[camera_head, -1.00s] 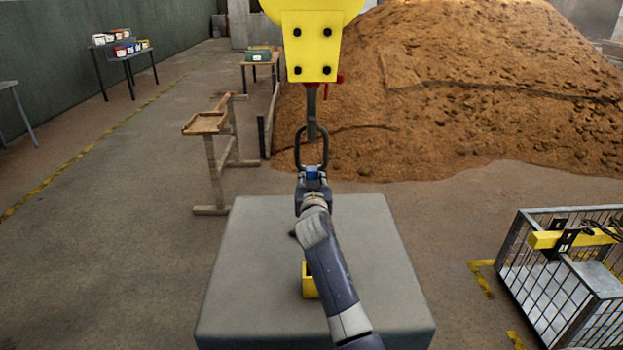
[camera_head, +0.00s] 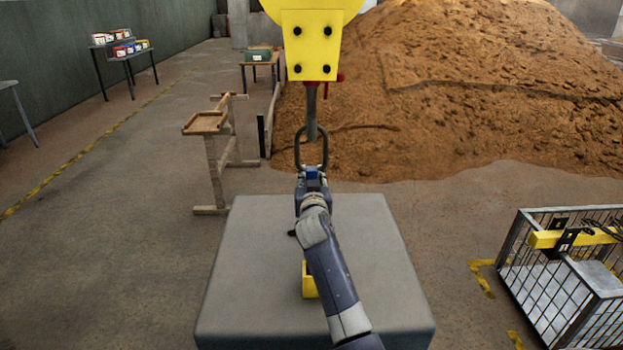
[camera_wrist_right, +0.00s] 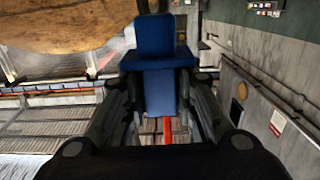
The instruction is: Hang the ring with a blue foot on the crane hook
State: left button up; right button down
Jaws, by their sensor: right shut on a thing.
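The dark oval ring (camera_head: 325,150) stands upright above my right gripper (camera_head: 312,182) in the head view. Its blue foot (camera_head: 313,174) is between the fingers, and my right gripper is shut on it. The blue foot also fills the middle of the right wrist view (camera_wrist_right: 158,68), with a finger on each side. The grey crane hook (camera_head: 311,120) hangs under the yellow crane block (camera_head: 311,45). In the head view the hook's lower end overlaps the ring's opening; I cannot tell whether it passes through or touches. My left gripper is not in view.
A grey block-like table (camera_head: 370,260) stands below my right arm, with a yellow holder (camera_head: 309,284) on it. A wire cage (camera_head: 560,300) stands at the right. A wooden stand (camera_head: 210,150) is at the left. A large brown heap (camera_head: 460,90) lies behind.

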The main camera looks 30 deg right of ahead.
jog(key=shift+r, duration=0.3)
jog(key=c, duration=1.2)
grip_release()
jog(key=shift+s+f, duration=0.1)
jog(key=shift+f, duration=0.3)
jog(key=v, duration=0.8)
jog(key=shift+r, duration=0.25)
